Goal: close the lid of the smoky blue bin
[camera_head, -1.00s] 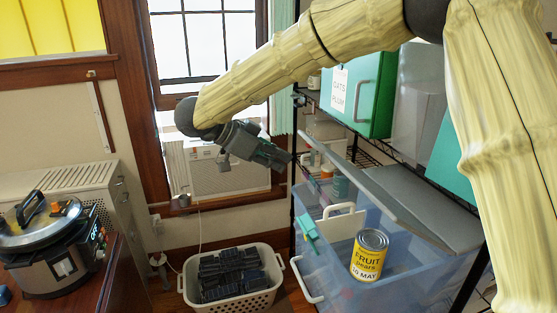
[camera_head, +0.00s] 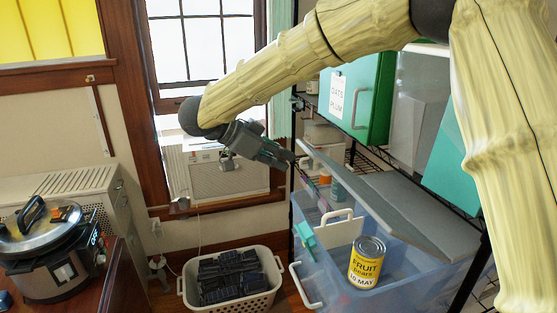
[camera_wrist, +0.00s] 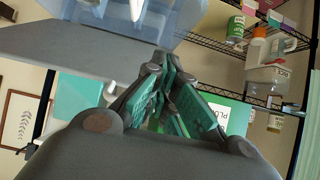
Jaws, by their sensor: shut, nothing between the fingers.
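The smoky blue bin (camera_head: 400,284) is translucent and stands at the lower right in the head view. Its grey lid (camera_head: 420,212) is raised and tilted over the bin, leaving the near-left part of the opening uncovered. My gripper (camera_head: 290,157) is beside the lid's upper left corner in the head view, with its fingers together and nothing held. I cannot tell whether it touches the lid. In the wrist view, the gripper's fingertips (camera_wrist: 168,62) are close together, with a grey-blue panel, likely the lid (camera_wrist: 60,45), beyond them to the left.
A yellow-labelled can (camera_head: 366,263) stands at the bin. A black wire shelf holds green boxes (camera_head: 358,95) above and behind it. A white basket (camera_head: 233,302) of dark items sits on the floor to the left. A cooker (camera_head: 45,255) stands farther left.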

